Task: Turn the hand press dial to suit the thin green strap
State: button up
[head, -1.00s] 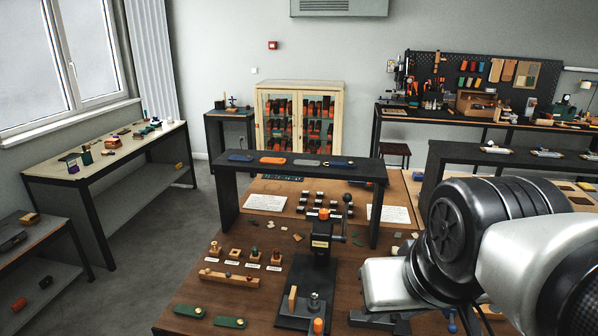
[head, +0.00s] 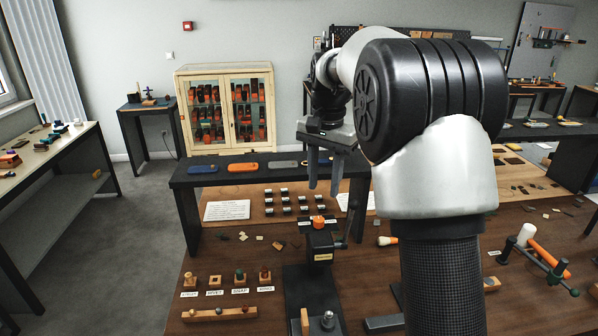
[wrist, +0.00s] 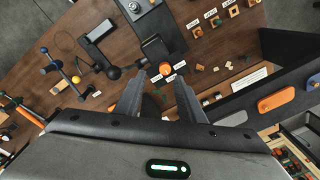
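The hand press (head: 321,242) stands on the brown bench, a dark column on a black base with a side lever. Its orange dial (head: 318,221) is on top; orange parts of it also show in the wrist view (wrist: 165,69). Dial markings are too small to read. My gripper (head: 324,188) points down above and slightly behind the press head in the head view. In the wrist view its fingers (wrist: 158,82) are apart, with nothing between them, and the orange parts lie just beyond the tips. The thin green strap is not visible now.

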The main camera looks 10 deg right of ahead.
aim_at(319, 219)
jog(key=shift+m+g, duration=0.3)
jog(key=shift+m, duration=0.2)
jog(key=w+f+b, duration=0.1)
jog(key=f, duration=0.3)
jog(key=w+f+b, duration=0.1)
jog(key=f, duration=0.3)
jog(key=w+f+b, duration=0.1)
jog(key=f, duration=0.3)
jog(key=shift+f, duration=0.4)
jog(key=shift+w+r, duration=0.1)
jog(key=shift+r, duration=0.15)
jog(key=shift+c, duration=1)
jog(key=c, duration=0.4)
jog(key=shift+r, duration=0.1)
